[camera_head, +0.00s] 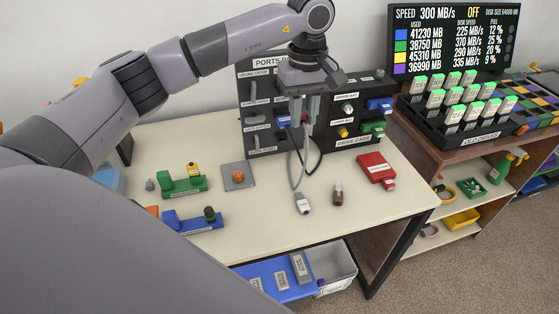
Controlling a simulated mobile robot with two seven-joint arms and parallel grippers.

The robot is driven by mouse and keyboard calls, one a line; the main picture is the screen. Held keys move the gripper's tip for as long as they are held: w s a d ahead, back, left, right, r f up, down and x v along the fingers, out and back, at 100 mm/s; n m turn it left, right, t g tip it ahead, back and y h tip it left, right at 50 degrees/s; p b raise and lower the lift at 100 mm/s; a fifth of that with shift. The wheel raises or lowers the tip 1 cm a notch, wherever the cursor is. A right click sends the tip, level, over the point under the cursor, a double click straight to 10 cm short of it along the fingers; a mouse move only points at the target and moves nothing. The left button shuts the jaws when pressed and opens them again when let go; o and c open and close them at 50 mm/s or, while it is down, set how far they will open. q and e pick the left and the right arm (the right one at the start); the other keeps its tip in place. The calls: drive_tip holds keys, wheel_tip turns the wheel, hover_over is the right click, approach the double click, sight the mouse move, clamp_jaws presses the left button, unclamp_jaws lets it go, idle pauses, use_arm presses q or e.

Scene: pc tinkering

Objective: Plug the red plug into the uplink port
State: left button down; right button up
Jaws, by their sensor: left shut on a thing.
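My left gripper (303,119) reaches down in front of the dark ports panel (247,100), its fingers shut on a small red plug (304,117). The fingers hide most of the plug. I cannot tell whether it touches the panel. Which opening is the uplink port I cannot tell, as my gripper covers part of the panel. Cables (298,175) hang below the gripper, and a white connector (303,204) lies on the table. My right gripper is not in view.
The drive cage (330,145) stands right of the panel, with coloured drives in it. Green (182,187) and blue (192,222) blocks stand at left. The front middle is clear.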

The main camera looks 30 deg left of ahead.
use_arm(q)
drive_tip(key=shift+w+a+p, duration=0.5)
drive_tip(key=shift+w+a, duration=1.25)
drive_tip(key=shift+a, duration=0.3)
drive_tip(key=shift+r+p, duration=0.1)
drive_tip(key=shift+p, duration=0.35)
drive_tip(key=shift+w+a+p, duration=0.45)
drive_tip(key=shift+w+a, duration=0.85)
drive_tip(key=shift+a, duration=0.2)
drive_tip(key=c, duration=0.9)
unclamp_jaws()
drive_tip(key=shift+o, duration=0.2)
drive_tip(key=shift+r+p, duration=0.75)
drive_tip(key=shift+r, duration=1.7)
